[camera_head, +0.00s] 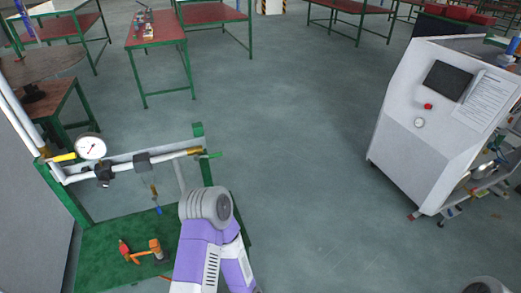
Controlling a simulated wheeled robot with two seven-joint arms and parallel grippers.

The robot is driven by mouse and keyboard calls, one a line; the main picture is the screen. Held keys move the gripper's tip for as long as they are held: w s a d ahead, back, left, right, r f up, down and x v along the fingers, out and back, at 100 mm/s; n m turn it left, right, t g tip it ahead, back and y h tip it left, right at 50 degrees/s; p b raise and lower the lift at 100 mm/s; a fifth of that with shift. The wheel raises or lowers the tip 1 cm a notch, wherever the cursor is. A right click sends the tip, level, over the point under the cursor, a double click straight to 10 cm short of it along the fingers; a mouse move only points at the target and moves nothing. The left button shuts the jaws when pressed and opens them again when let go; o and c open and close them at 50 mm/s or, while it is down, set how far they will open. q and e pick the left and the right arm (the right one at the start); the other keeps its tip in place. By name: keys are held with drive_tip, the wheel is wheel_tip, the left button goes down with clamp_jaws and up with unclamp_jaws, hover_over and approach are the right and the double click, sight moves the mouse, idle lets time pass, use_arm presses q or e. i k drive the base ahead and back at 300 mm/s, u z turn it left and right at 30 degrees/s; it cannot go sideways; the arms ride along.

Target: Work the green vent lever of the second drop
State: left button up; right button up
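A drop with a blue handle (157,209) hangs below the pipe. I cannot tell which drop counts as the second. A purple and grey arm of mine rises from the bottom, its round grey joint just below the lever. I make out no gripper fingers on it. Neither gripper shows.
The pipe is on a green stand with a gauge (91,147) and yellow handle (64,158) at left. Red (124,249) and orange (155,248) items lie low on it. A grey cabinet (437,120) stands right; the floor (300,140) between is clear.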

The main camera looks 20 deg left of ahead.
sight(210, 156)
drive_tip(key=z, duration=0.1)
drive_tip(key=i, duration=3.6)
drive_tip(key=u, duration=3.95)
